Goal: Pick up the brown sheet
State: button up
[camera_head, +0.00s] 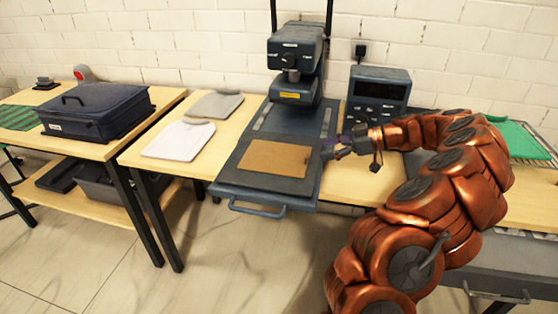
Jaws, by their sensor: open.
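The brown sheet (268,159) lies flat on the dark sliding tray (241,186) of a heat-press-like machine, in the middle of the head view. My gripper (326,153) is at the sheet's right side, low over the tray's right edge. It is open and appears empty. Its fingertips are small and dark here, and I cannot tell whether they touch the sheet's right edge.
The machine's head (296,60) stands behind the tray, with a dark control box (377,92) at its right. A white shirt (179,141) and grey shirt (215,105) lie left. A blue case (97,110) sits on the left table. Green cloth (518,138) lies at far right.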

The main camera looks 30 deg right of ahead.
aim_at(306, 155)
jog(key=shift+d+f+p+x, duration=0.15)
jog(key=shift+p+x, duration=0.2)
jog(key=shift+x, duration=0.9)
jog(key=shift+d+f+p+x, duration=0.15)
jog(key=shift+p+x, duration=0.25)
jog(key=shift+x, duration=0.8)
jog(key=shift+f+p+x, duration=0.1)
jog(key=shift+p+x, duration=0.25)
jog(key=shift+x, duration=0.9)
jog(key=c, duration=1)
jog(key=shift+c, duration=0.2)
jog(key=shift+r+b, duration=0.6)
jog(key=shift+r, duration=1.05)
jog(key=shift+s+a+r, duration=0.1)
jog(key=shift+s+r, duration=0.05)
jog(key=s+a+b, duration=0.1)
jog(key=s+a, duration=0.2)
jog(key=s, duration=0.1)
jog(key=s+a+r+b, duration=0.1)
jog(key=s+a, duration=0.2)
jog(key=a, duration=0.1)
jog(key=s+a+b, duration=0.1)
jog(key=s+a, duration=0.2)
jog(key=s, duration=0.1)
jog(key=shift+s+a+r, duration=0.15)
jog(key=shift+s+r, duration=0.05)
jog(key=shift+s, duration=0.15)
